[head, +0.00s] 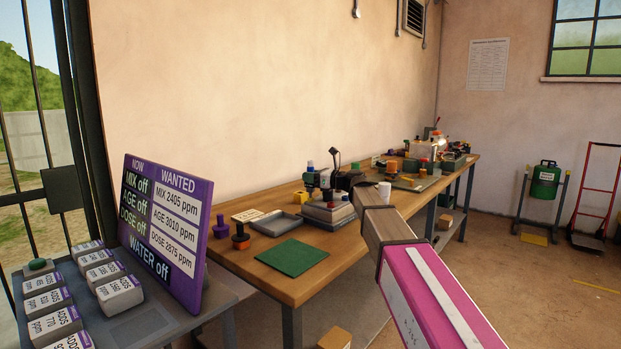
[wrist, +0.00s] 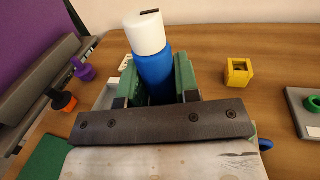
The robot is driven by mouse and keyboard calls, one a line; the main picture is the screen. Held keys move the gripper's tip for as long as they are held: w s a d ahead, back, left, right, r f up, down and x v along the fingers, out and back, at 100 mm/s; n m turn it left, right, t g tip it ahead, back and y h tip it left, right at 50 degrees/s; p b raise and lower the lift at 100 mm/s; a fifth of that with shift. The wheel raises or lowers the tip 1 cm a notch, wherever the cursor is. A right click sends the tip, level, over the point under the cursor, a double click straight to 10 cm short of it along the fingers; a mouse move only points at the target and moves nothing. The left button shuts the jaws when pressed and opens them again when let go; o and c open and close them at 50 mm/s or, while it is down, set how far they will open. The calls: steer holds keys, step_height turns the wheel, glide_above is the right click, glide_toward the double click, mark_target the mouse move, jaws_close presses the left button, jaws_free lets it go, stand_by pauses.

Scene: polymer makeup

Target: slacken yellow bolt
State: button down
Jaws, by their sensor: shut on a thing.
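My gripper (wrist: 157,80) is shut on a blue cylinder (wrist: 155,72) with a white cap, between its two green-padded fingers in the wrist view. The cap has a dark mark on top. A yellow block (wrist: 238,72) with a dark recess in its top stands on the wooden bench, to the right of the gripper and apart from it. It also shows in the head view (head: 300,197). I cannot tell whether a bolt sits in its recess. In the head view my arm reaches over the bench, and the fingers are too small to read clearly.
A purple knob (head: 221,222), an orange-and-black knob (head: 240,238), a green mat (head: 292,257) and a grey tray (head: 275,223) lie on the near bench. A grey stack (head: 328,214) stands near the yellow block. A purple sign (head: 165,235) stands at left. Clutter fills the far bench.

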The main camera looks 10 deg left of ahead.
steer(key=shift+w+g, duration=0.2)
steer(key=shift+g, duration=0.1)
steer(key=c, duration=0.8)
jaws_free()
steer(key=shift+s+a, duration=0.1)
steer(key=shift+s, duration=0.05)
steer(key=v, duration=1.1)
steer(key=shift+f, duration=0.1)
